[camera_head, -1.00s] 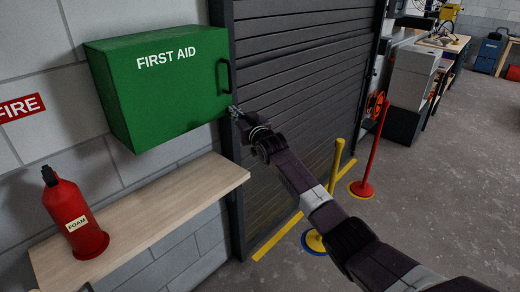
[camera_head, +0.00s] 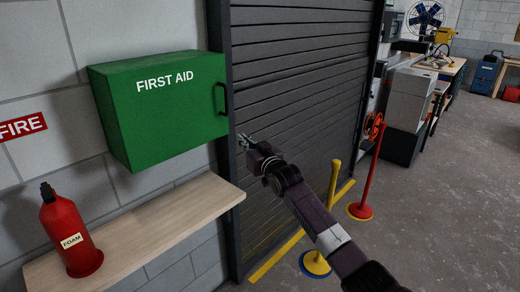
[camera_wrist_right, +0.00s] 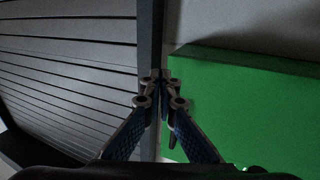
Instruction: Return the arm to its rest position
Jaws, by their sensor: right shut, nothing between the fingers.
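My right gripper (camera_head: 243,141) is in front of the grey roller shutter, just right of the green first aid cabinet (camera_head: 160,112) and below its dark handle (camera_head: 222,99). It is apart from the handle. In the right wrist view the two fingers (camera_wrist_right: 160,85) meet at their tips and hold nothing. The cabinet's green face (camera_wrist_right: 250,105) fills the right of that view. The cabinet door looks closed. My left gripper is not in view.
A wooden shelf (camera_head: 160,222) below the cabinet carries a red foam extinguisher (camera_head: 67,232). The roller shutter (camera_head: 295,110) stands behind my arm. A yellow post (camera_head: 331,205) and a red post (camera_head: 372,175) stand near my forearm. Open floor (camera_head: 450,200) lies to the right.

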